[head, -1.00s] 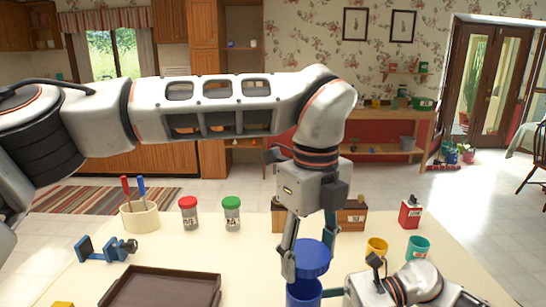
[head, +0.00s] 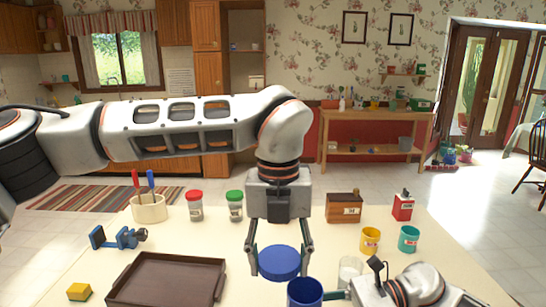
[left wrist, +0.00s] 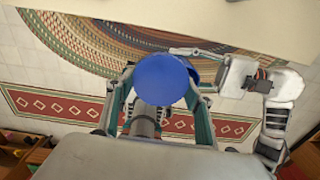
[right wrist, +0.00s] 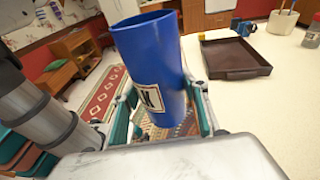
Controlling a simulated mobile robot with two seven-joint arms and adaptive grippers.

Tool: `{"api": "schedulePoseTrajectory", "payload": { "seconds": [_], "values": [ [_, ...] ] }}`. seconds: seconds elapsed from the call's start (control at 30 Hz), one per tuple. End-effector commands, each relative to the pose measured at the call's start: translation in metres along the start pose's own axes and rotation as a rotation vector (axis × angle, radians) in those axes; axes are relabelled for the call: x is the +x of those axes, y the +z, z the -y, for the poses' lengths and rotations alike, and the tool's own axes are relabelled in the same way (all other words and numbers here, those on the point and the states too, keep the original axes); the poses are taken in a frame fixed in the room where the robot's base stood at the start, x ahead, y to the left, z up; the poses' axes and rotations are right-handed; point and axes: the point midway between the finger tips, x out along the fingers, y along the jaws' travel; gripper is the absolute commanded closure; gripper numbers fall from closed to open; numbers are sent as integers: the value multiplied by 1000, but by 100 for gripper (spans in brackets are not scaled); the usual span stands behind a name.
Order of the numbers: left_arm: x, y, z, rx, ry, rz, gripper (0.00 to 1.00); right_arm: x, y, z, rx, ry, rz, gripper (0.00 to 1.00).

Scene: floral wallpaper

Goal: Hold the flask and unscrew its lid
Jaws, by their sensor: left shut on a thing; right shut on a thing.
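The blue lid (head: 279,262) is off the flask, between the fingers of my left gripper (head: 280,266). It also shows in the left wrist view (left wrist: 162,79). The open blue flask (head: 305,293) stands upright just right of the lid and nearer to me, apart from it in the head view. My right gripper (right wrist: 165,118) is shut on the flask's body; the right wrist view shows its blue side (right wrist: 150,55) and a white label. The flask's lower end is cut off in the head view.
A dark tray (head: 165,297) lies left on the table. Behind are a tool pot (head: 149,209), red-lidded jar (head: 195,207), green-lidded jar (head: 234,206), and wooden box (head: 343,208). Yellow (head: 370,240) and teal (head: 408,239) mugs stand right. A pale jar (head: 349,270) is near my right arm.

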Motion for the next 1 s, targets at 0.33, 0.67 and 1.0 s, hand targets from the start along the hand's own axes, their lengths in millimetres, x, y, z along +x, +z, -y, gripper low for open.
{"api": "schedulePoseTrajectory", "payload": {
  "seconds": [0.33,0.67,1.0],
  "values": [
    [27,11,-52,582,-9,-2,74,0,1,0,0,0,1,100],
    [54,15,-99,1139,-12,2,74,0,1,0,0,0,1,100],
    [83,11,-148,1712,-10,4,74,0,1,0,0,0,1,100]
  ]
}}
